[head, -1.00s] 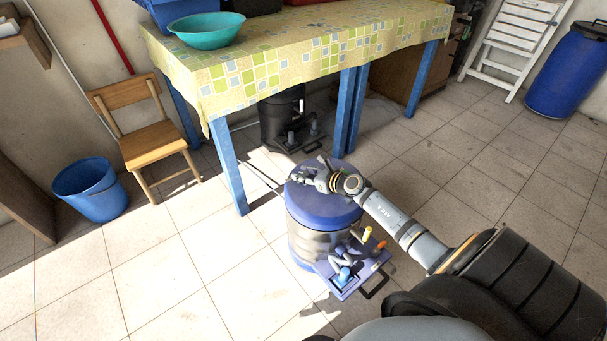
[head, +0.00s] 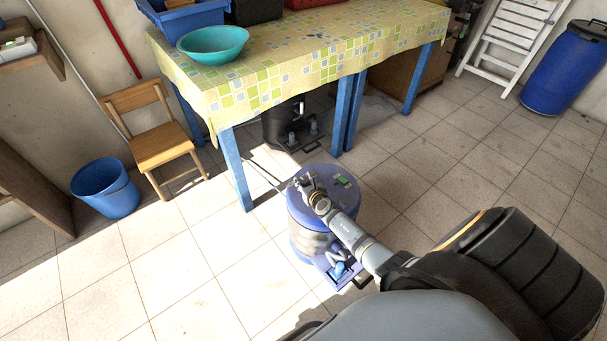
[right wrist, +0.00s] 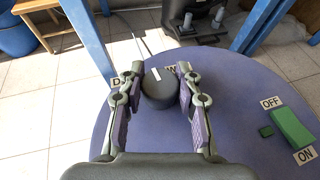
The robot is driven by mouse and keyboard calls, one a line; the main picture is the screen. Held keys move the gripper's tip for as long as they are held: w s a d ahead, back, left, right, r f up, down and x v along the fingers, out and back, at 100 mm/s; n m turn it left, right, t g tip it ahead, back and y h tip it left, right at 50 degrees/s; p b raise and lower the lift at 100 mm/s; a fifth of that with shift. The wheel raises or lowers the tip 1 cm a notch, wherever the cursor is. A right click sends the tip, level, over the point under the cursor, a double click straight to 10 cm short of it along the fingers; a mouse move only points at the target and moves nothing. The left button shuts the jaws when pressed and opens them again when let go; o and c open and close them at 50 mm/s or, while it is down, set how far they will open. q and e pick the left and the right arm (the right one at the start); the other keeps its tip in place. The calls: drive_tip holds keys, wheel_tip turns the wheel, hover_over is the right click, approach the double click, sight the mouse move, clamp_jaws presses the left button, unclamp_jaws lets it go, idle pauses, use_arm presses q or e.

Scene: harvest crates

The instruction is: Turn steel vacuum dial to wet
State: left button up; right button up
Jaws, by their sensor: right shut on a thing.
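The steel vacuum (head: 312,242) stands on the floor in front of the table, with a round blue lid (right wrist: 235,150). In the right wrist view a dark round dial (right wrist: 160,92) sits on the lid. Its white mark points away from me, slightly left, between a partly hidden "D" label (right wrist: 116,83) on the left and a "W" label (right wrist: 172,69) near the right finger. My right gripper (head: 305,184) is over the lid, its fingers on both sides of the dial and shut on it. My left gripper is not in view.
A green switch (right wrist: 292,127) with "OFF" and "ON" labels is on the lid's right. A second, dark vacuum (head: 280,127) stands under the cloth-covered table (head: 290,65), whose blue leg (head: 236,170) is close behind. A chair (head: 160,148) and blue bucket (head: 106,188) stand left.

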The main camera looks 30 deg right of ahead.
drive_tip(key=m+h+p, duration=0.1)
drive_tip(key=m+h, duration=0.1)
drive_tip(key=shift+r+g+h+p, duration=0.2)
drive_tip(key=shift+g+h+p, duration=0.1)
drive_tip(key=shift+g+p, duration=0.1)
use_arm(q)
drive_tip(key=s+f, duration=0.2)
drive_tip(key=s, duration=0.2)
use_arm(e)
drive_tip(key=shift+f+m+g+h, duration=0.15)
drive_tip(key=shift+m+g+h, duration=0.35)
drive_tip(key=shift+m+h, duration=0.4)
drive_tip(key=shift+f+m+g+h+b, duration=0.1)
drive_tip(key=shift+m+g+h+b, duration=0.2)
drive_tip(key=shift+m+h, duration=0.15)
drive_tip(key=shift+m+g+h+b, duration=0.45)
drive_tip(key=shift+m+g+h, duration=0.1)
drive_tip(key=shift+m, duration=0.2)
drive_tip(key=shift+m+g+h+b, duration=0.75)
drive_tip(key=shift+m+h+b, duration=0.05)
drive_tip(key=shift+m, duration=0.2)
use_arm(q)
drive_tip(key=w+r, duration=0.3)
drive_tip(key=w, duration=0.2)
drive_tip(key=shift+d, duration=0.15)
use_arm(e)
drive_tip(key=shift+g, duration=0.3)
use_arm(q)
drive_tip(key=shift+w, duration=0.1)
